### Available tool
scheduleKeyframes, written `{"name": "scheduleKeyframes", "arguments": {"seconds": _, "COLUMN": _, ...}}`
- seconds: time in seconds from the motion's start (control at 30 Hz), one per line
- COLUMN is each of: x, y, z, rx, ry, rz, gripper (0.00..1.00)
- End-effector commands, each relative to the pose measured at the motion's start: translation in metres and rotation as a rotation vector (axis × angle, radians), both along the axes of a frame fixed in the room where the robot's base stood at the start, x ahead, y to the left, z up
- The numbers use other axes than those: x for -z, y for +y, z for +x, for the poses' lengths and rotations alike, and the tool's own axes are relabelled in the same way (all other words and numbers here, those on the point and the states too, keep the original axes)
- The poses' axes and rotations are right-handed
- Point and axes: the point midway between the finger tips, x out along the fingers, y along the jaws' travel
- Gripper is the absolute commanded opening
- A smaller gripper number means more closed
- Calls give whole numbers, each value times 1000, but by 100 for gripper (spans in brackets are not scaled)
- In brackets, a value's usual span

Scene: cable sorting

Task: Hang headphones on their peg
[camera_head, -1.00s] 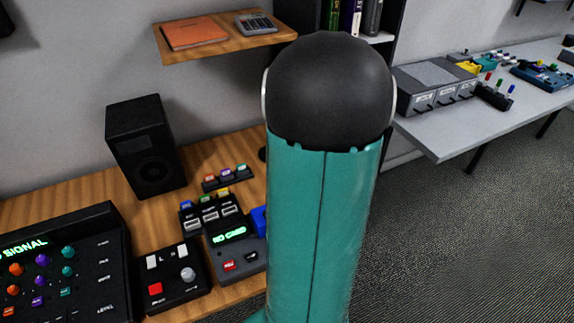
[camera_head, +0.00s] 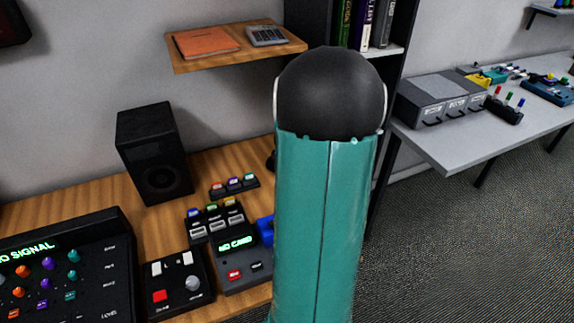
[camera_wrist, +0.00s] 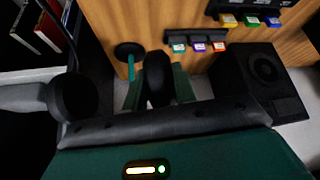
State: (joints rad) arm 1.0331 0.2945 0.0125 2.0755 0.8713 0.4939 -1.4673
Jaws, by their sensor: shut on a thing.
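In the wrist view my gripper (camera_wrist: 158,92) has its two green fingers closed on a black, rounded part (camera_wrist: 157,75), which I take to be the headphones. Only this part stands out clearly; the rest of the headphones cannot be made out. The held part is above the floor by the wooden desk's edge. In the head view my own teal and black arm hides the gripper and the headphones. I cannot pick out the peg for certain in either view.
The wooden desk (camera_head: 85,187) holds a black speaker (camera_head: 153,160), a mixer (camera_head: 70,270) and small control boxes. A wooden shelf (camera_head: 215,62) hangs above it. A dark bookcase stands behind my arm. A grey table (camera_head: 440,148) stands at right, with open carpet in front.

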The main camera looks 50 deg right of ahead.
Motion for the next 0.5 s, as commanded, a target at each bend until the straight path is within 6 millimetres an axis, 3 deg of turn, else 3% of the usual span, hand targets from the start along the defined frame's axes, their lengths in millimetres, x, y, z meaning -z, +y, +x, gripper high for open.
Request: {"name": "scheduleKeyframes", "arguments": {"seconds": 0.5, "x": 21, "y": -7, "z": 11, "rx": 0, "ry": 0, "rz": 0, "gripper": 0}}
